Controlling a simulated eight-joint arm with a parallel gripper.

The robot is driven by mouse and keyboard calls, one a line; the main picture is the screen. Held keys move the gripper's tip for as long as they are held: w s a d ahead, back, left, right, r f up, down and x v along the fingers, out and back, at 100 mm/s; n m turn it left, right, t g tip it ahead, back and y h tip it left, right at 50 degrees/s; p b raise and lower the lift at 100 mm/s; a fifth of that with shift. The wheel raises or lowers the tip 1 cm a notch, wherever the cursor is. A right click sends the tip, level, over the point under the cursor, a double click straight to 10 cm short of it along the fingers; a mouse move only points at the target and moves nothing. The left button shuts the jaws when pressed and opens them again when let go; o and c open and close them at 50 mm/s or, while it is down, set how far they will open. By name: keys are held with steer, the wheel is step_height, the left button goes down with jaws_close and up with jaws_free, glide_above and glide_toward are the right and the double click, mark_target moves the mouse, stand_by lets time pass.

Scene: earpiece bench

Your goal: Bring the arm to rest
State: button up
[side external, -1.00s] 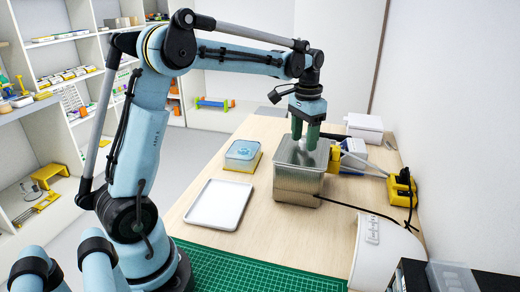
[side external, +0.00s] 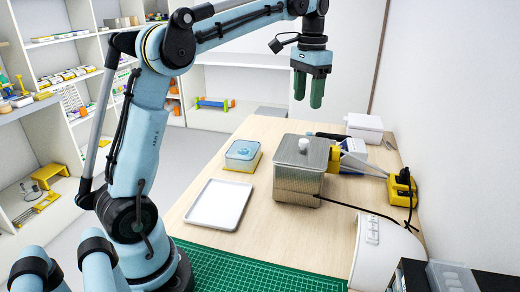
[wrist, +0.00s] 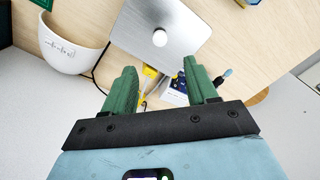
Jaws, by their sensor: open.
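My gripper (side external: 308,90) is raised well above the bench in the side external view, its two green fingers pointing down. It is open and empty, and the gap between the fingers (wrist: 163,85) shows in the wrist view. The gripper is apart from the knob.
A white tray (side external: 218,204) and a lidded blue container (side external: 243,151) lie left of the box. A yellow device (side external: 401,188) with a cable, a white curved piece (side external: 385,250) and a white box (side external: 364,122) are to the right. A green mat (side external: 240,270) lies in front.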

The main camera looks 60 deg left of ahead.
steer(key=s+d+f+t, duration=0.7)
steer(key=s+d+f, duration=0.5)
steer(key=s, duration=0.3)
steer(key=shift+d, duration=0.4)
stand_by(1.0)
